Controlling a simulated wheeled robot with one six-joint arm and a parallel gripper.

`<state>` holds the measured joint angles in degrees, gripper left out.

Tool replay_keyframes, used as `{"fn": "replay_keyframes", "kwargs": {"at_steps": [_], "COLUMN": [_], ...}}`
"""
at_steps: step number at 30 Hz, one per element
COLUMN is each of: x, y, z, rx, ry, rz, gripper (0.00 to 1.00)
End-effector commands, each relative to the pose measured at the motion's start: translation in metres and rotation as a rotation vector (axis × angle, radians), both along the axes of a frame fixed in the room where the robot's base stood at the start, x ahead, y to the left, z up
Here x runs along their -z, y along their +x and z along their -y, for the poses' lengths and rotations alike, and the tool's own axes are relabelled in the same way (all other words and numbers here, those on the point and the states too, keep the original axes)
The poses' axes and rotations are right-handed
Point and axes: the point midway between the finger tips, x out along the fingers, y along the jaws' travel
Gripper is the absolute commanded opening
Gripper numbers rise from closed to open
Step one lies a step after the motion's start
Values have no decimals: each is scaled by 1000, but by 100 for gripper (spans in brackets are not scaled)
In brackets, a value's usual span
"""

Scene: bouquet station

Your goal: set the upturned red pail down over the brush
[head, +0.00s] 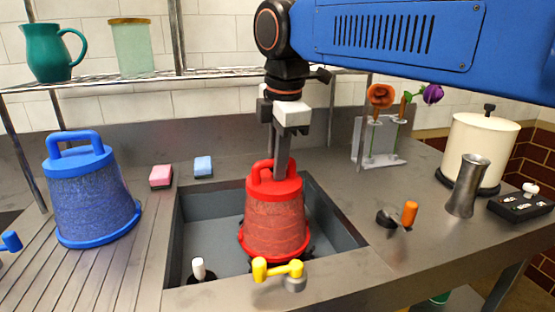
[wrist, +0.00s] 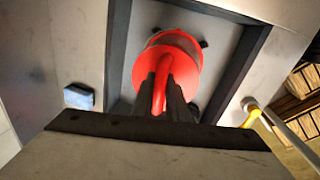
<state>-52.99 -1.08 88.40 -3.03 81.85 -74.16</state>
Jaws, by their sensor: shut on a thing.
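The red pail (head: 274,222) is upside down in the sink, its handle uppermost. My gripper (head: 281,172) is shut on that handle from above. The wrist view shows the red handle (wrist: 160,88) between the dark fingers (wrist: 170,98). The pail hangs or stands low in the basin; I cannot tell whether its rim touches the floor. Small dark bits show beside its lower rim; I cannot tell what they belong to. A white-topped piece with a dark base (head: 198,267) stands at the front left of the sink. No brush is clearly recognisable; the pail hides what lies beneath it.
The sink (head: 335,215) has a yellow-handled tap (head: 278,270) at its front edge. A blue pail (head: 90,195) stands upturned on the left drainboard. Pink (head: 161,176) and blue (head: 203,167) sponges lie behind. An orange-handled tool (head: 408,214) and metal vase (head: 465,185) are right.

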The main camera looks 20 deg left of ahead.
Motion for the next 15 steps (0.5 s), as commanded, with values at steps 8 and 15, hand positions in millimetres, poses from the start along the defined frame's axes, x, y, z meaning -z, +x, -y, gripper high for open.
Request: {"fn": "replay_keyframes", "kwargs": {"at_steps": [8,15], "x": [7,12], "y": [0,0], "z": [0,0], "rx": [0,0], "ry": [0,1], "rz": [0,1], "gripper": [0,0]}}
